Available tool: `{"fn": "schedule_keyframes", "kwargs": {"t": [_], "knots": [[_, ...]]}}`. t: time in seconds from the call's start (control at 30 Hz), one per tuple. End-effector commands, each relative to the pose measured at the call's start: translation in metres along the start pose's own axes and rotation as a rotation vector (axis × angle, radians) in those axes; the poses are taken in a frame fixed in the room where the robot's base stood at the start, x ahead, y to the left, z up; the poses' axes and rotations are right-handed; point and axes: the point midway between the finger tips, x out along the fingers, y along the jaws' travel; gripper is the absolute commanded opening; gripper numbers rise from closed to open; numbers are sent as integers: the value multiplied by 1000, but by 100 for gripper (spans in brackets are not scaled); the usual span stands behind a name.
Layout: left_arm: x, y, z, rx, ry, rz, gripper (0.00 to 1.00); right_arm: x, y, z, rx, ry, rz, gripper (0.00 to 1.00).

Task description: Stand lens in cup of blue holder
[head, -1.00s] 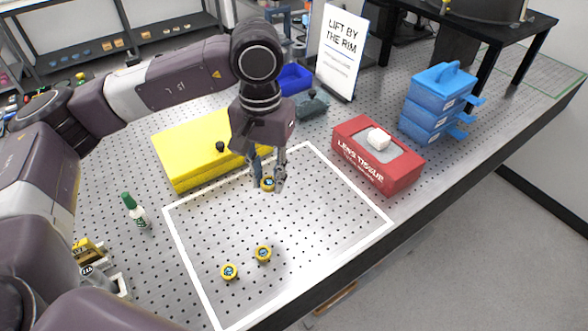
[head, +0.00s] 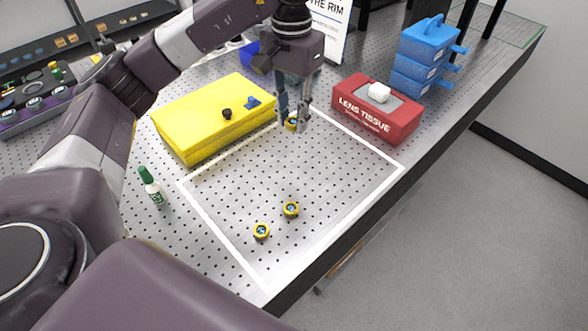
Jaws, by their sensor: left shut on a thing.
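My left gripper (head: 292,122) points down near the far corner of the white-outlined area, shut on a yellow-rimmed lens (head: 291,125). The fingers partly cover this lens, and I cannot tell whether it clears the table. Two similar yellow-rimmed lenses, one nearer the middle (head: 291,209) and one further left (head: 261,231), lie flat inside the outline. A blue object (head: 250,53) shows partly behind my left arm; I cannot tell whether it is the blue holder. No cup is clearly visible. My right gripper is out of view.
A yellow case (head: 190,124) with a black knob and a small blue piece (head: 252,102) on top lies left of the gripper. A red lens tissue box (head: 350,104) stands right, blue stacked drawers (head: 425,58) behind it. The outlined area's middle is clear.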

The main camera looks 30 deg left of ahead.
Motion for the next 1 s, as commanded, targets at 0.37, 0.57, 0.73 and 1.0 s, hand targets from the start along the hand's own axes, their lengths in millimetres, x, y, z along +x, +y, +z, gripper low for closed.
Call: {"fn": "schedule_keyframes", "kwargs": {"t": [0.37,0.57,0.73,1.0], "knots": [[84,-1,2,-1,-5,0,5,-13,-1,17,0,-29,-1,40],[113,-1,0,-2,0,0,5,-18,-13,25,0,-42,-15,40],[125,0,1,0,-2,0,5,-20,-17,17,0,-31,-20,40],[155,-1,0,0,1,0,5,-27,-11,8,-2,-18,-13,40]]}}
